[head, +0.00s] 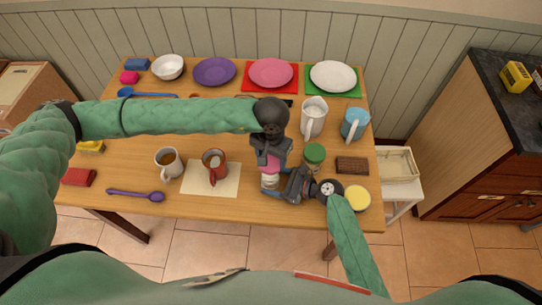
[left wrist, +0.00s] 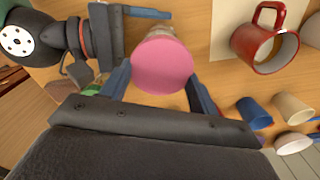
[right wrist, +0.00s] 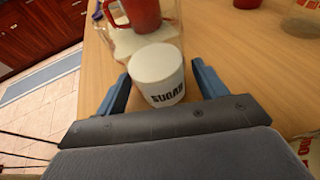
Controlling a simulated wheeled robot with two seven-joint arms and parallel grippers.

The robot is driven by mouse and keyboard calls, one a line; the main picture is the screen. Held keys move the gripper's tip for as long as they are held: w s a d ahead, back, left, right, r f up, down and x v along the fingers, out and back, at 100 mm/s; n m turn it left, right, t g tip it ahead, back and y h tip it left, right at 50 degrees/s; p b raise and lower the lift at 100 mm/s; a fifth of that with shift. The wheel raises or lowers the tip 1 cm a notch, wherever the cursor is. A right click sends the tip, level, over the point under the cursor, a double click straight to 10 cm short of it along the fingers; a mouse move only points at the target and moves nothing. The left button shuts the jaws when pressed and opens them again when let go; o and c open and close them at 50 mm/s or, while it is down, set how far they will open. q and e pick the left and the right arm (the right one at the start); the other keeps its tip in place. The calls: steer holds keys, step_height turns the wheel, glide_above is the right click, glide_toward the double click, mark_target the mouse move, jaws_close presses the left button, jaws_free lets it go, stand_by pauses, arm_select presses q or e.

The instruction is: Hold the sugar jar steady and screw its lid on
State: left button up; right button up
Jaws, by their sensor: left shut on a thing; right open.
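The sugar jar (right wrist: 160,75) is a white jar marked SUGAR, upright near the table's front edge. A white round top face shows on it in the right wrist view. The pink lid (left wrist: 163,67) is between the fingers of my left gripper (left wrist: 157,85), which is shut on it. In the head view the lid (head: 267,161) is just above and behind the jar's place. Whether it touches the jar I cannot tell. My right gripper (right wrist: 160,82) is open, with one finger on each side of the jar. In the head view the grippers partly hide the jar.
A red mug (head: 213,165) stands on a paper left of the jar. A green-lidded jar (head: 314,154) stands close behind my right gripper. A brown bar (head: 352,165) and a yellow-topped bowl (head: 357,197) are to the right. Plates line the back.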

steer(key=shift+a, duration=0.15)
steer(key=c, duration=0.7)
steer(key=shift+o, duration=0.2)
stand_by(0.5)
